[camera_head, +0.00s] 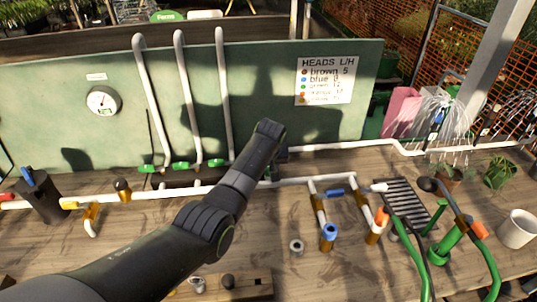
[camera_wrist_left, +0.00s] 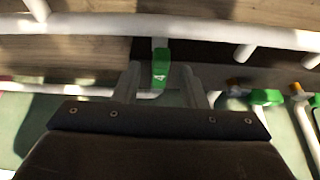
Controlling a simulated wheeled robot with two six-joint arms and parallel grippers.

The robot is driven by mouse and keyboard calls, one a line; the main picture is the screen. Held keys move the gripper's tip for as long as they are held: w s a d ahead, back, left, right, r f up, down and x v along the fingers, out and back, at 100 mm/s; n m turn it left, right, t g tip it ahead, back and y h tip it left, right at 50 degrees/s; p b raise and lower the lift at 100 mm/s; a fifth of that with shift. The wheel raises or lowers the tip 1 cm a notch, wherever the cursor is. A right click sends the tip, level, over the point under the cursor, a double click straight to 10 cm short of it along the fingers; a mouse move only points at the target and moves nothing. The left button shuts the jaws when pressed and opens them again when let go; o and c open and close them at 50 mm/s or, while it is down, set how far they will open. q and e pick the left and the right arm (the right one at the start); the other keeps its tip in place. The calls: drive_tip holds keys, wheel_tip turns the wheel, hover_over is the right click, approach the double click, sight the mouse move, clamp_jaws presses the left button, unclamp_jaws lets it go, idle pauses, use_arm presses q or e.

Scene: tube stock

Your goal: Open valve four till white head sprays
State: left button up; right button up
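In the left wrist view a green valve handle marked 4 (camera_wrist_left: 160,68) sits on a white stub below a white pipe (camera_wrist_left: 200,28). My left gripper (camera_wrist_left: 162,88) is open, with one pale finger on each side of the handle and gaps visible. In the head view my left gripper (camera_head: 275,172) is mostly hidden behind its own arm, low against the green board, and valve four is hidden there. Three other green valve handles (camera_head: 180,166) show to its left. Thin white arcs of spray (camera_head: 440,112) fan out at the right; the head's colour is unclear. My right gripper is out of view.
A sign headed HEADS L/H (camera_head: 325,81) and a round gauge (camera_head: 103,100) are on the green board (camera_head: 50,110). White pipes run along the bench (camera_head: 130,255). Loose fittings, a black grate (camera_head: 408,203), green hoses (camera_head: 410,255) and a white pot (camera_head: 517,229) crowd the right side.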

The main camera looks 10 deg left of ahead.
use_arm(q)
drive_tip(key=b+v, duration=0.2)
drive_tip(key=v, duration=1.5)
drive_tip(key=shift+w+r, duration=0.1)
drive_tip(key=shift+r, duration=0.05)
